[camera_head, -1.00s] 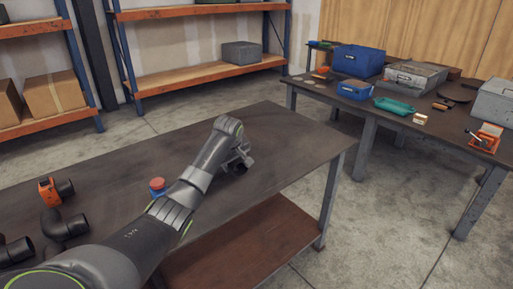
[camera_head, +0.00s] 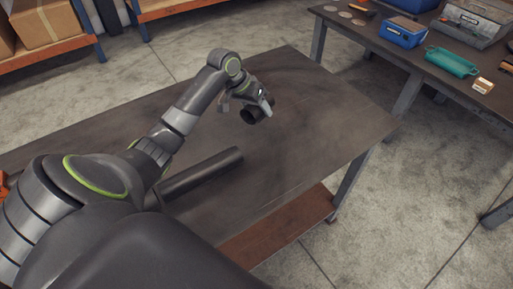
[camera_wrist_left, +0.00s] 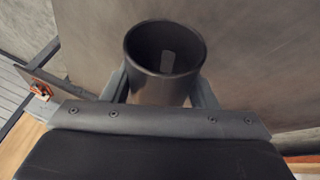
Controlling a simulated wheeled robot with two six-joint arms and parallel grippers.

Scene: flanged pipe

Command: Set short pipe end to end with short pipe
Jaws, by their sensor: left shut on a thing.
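A dark, hollow short pipe (camera_head: 249,115) is held in my left gripper (camera_head: 257,106) above the right part of the table. In the left wrist view, its round open mouth (camera_wrist_left: 165,48) faces the camera, with a gripper finger on each side. My left gripper is shut on it. Another dark straight pipe (camera_head: 208,171) lies on the table to the lower left of the held one, apart from it. Its near end is hidden behind my arm. My right gripper is not in view.
The dark work table (camera_head: 310,115) is clear around the held pipe and out to its right edge. A second table behind at right carries a blue box (camera_head: 404,32), a green tray (camera_head: 452,61) and a small box (camera_head: 482,85). An orange part (camera_head: 4,186) shows at the left edge.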

